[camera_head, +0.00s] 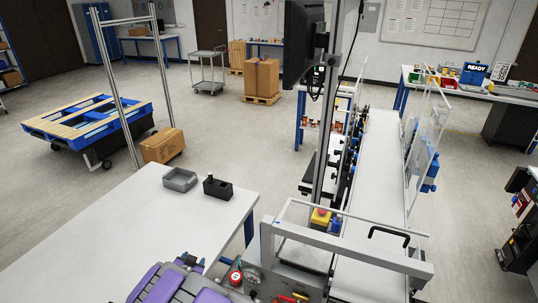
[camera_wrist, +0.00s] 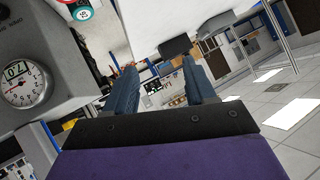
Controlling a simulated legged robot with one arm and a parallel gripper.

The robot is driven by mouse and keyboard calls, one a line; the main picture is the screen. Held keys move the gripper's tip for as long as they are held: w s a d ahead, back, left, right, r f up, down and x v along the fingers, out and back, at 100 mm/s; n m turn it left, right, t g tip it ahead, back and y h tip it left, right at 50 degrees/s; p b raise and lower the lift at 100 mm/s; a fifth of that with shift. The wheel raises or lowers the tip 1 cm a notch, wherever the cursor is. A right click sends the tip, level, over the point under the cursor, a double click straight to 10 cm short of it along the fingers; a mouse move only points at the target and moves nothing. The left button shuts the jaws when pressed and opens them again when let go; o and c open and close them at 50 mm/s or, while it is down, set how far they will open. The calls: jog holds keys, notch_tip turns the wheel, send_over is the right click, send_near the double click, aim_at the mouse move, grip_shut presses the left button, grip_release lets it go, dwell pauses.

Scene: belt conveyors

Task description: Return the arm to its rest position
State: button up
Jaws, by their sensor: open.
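My gripper (camera_wrist: 160,88) shows in the wrist view with its two blue-grey fingers apart. The space between the fingertips holds nothing. The scene in this view is tilted, and a white tabletop (camera_wrist: 145,25) lies beyond the fingers. Purple and grey parts of my own body show at the bottom of the head view, beside the near end of the white table (camera_head: 110,225). I cannot clearly make out the fingers in that view.
A grey tray (camera_head: 180,180) and a black holder (camera_head: 218,189) stand on the table's far part. A conveyor (camera_head: 375,185) with a metal frame is at right. A panel with a gauge (camera_wrist: 24,88) is close to the gripper's left.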

jog(key=s+d+r+n+g+y, duration=0.1)
jog(key=s+d+r+g, duration=0.15)
jog(key=d+r, duration=0.55)
jog(key=s+d+r+n+g, duration=0.1)
jog(key=d+r+g, duration=0.2)
jog(key=d+r, duration=0.6)
jog(key=s+d+r+n+g+h, duration=0.1)
jog(key=s+d+r+g, duration=0.2)
jog(key=s+d, duration=0.75)
jog(key=s+d+r+g, duration=0.25)
jog(key=s+d, duration=0.25)
jog(key=s, duration=1)
jog(key=s+d+r+n+g+h, duration=0.15)
jog(key=s+d+r, duration=0.25)
jog(key=s+d, duration=0.6)
notch_tip(320, 180, down, 8)
jog(key=s+a+b, duration=0.2)
jog(key=b, duration=0.5)
jog(key=shift+s+r+m+g+y, duration=0.25)
jog(key=shift+s+m+g+y, duration=0.1)
jog(key=shift+s+m+g, duration=0.1)
